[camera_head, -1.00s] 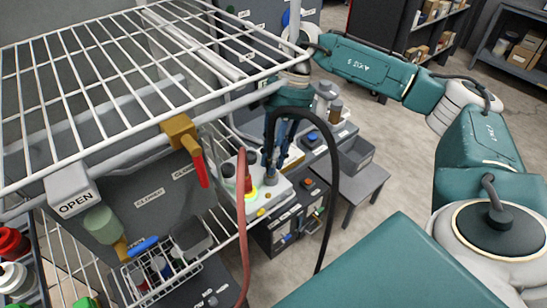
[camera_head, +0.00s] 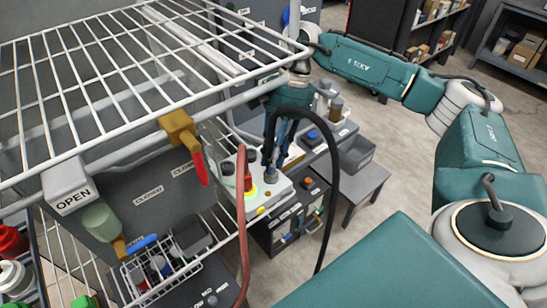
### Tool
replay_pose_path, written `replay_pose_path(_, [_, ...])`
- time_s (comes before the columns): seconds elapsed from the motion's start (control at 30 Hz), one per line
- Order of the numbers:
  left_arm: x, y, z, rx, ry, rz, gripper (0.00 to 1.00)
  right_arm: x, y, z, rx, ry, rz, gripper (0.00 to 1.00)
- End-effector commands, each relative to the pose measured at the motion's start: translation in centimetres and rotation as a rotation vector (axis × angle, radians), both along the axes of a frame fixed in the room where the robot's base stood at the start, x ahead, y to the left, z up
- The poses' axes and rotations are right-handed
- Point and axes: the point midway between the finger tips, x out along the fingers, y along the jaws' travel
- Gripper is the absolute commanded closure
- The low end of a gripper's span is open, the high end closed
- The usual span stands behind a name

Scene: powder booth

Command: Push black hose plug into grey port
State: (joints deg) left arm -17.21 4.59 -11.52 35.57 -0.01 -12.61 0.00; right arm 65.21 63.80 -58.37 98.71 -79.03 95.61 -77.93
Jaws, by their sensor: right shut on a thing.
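My right gripper (camera_head: 271,157) reaches down from the back to a white block (camera_head: 274,197) in the middle of the view. It is shut on the end of the black hose (camera_head: 333,165), which arches up beside the gripper and hangs down to the right. The plug itself is mostly hidden by the fingers and hose. The fingertips are low over the block's top, where a small grey part shows beneath them. I cannot tell whether that is the grey port, nor whether the plug touches it. My left gripper is not in view.
A red hose (camera_head: 241,230) hangs left of the black one, near a yellow ring (camera_head: 249,191) on the block. A white wire shelf (camera_head: 110,80) overhangs the left. A valve with a red handle (camera_head: 199,166) sticks out below it.

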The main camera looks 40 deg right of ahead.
Motion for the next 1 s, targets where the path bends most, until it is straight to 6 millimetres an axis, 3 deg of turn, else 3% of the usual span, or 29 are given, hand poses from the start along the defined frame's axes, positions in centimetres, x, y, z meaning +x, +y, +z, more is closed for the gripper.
replay_pose_path(0.23, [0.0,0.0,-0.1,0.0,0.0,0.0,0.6,0.0,0.0,-0.2,-0.001,0.002,0.001,1.0])
replay_pose_path(0.27, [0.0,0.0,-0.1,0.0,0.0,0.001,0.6,0.0,0.0,-0.2,-0.001,0.002,0.001,0.77])
replay_pose_path(0.37, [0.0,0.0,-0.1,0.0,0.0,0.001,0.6,0.0,0.0,-0.2,-0.001,0.002,0.001,0.57])
replay_pose_path(0.73, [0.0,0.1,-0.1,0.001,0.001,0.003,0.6,0.1,-0.2,0.4,0.0,0.0,0.0,0.57])
replay_pose_path(1.0, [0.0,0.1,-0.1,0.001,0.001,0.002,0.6,0.7,-1.6,4.4,0.001,-0.002,-0.002,0.57])
